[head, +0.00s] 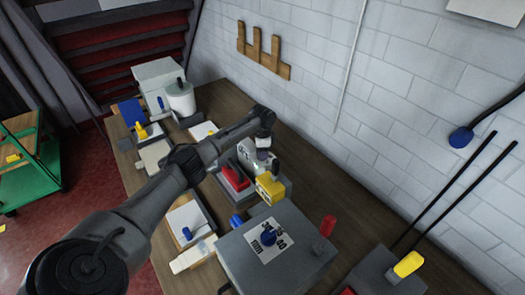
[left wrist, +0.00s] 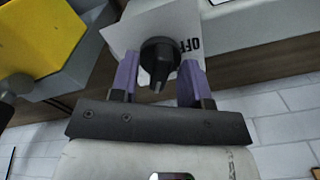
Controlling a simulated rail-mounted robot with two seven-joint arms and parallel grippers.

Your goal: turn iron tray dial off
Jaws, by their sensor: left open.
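A black dial knob (left wrist: 158,60) shows in the left wrist view on a white plate (left wrist: 190,18) marked OFF. My left gripper (left wrist: 158,78) is open, with one purple finger on each side of the knob. I cannot tell whether either finger touches it. In the head view my left gripper (head: 260,158) reaches down at the wall side of the bench, beside a yellow block (head: 269,188). The dial itself is hard to make out there, behind the gripper. My right gripper is not in view.
The yellow block also shows close by in the left wrist view (left wrist: 40,38). A red item (head: 235,177) lies beside the gripper. The brick wall (head: 400,120) runs behind.

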